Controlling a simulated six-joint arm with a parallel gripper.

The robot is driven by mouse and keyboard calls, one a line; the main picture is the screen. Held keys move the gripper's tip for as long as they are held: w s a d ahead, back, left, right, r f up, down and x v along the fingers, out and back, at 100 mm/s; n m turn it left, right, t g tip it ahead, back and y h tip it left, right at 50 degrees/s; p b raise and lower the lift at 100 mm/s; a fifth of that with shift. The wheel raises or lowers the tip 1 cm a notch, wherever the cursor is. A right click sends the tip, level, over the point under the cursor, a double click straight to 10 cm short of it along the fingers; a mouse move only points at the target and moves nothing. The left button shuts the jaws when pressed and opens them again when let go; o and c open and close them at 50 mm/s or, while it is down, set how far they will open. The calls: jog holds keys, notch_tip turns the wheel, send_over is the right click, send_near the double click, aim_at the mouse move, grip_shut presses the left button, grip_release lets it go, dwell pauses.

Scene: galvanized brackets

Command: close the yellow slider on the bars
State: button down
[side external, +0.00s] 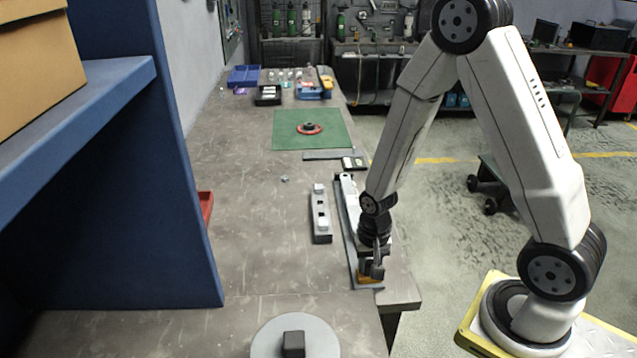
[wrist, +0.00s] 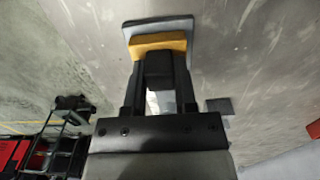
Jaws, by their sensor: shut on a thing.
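The yellow slider (side external: 366,279) sits near the front end of a long grey bar (side external: 346,215) at the table's right edge. In the wrist view the yellow slider (wrist: 160,43) lies across the top of the picture, against a grey end plate (wrist: 158,25). My gripper (side external: 373,264) is right over the slider. Its fingers (wrist: 160,82) are shut on the dark upright block at the slider. The fingers and arm hide much of the bars beneath.
A shorter grey bar (side external: 320,228) with white blocks lies to the left. A green mat (side external: 290,138) with a red ring (side external: 309,129) is farther back. A grey disc (side external: 270,340) with a dark block stands in front. A blue shelf (side external: 180,170) rises at left. The table between is mostly clear.

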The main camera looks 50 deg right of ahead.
dwell(0.7)
jog(key=w+d, duration=0.7)
jog(key=shift+w+r, duration=0.1)
jog(key=shift+w, duration=0.05)
jog(key=shift+d, duration=0.1)
jog(key=shift+c, duration=2.2)
grip_release()
jog(key=shift+o, duration=0.2)
notch_tip(320, 180, up, 8)
